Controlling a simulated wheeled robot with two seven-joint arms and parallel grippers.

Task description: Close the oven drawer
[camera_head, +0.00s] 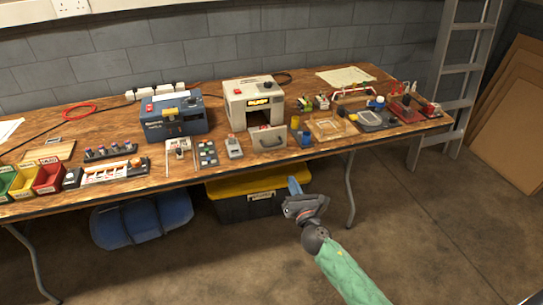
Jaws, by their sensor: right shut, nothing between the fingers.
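The oven looks to be the cream box (237,93) with a small lit display, at the middle of the workbench. Its drawer (258,136) shows as a grey front panel with a dark curved handle, standing out ahead of the box near the bench's front edge. The drawer is open. My right gripper (294,187) is shut and empty, with blue fingertips pointing up. In the picture it is below and right of the drawer front, clear of it, in front of the bench edge. My left gripper is out of view.
A blue device (173,125) stands left of the oven. Yellow and blue cups (305,139) and a wooden frame (331,128) sit to the right. A black bin with a yellow lid (230,206) is under the bench. The floor at the right is open, before a ladder (462,69).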

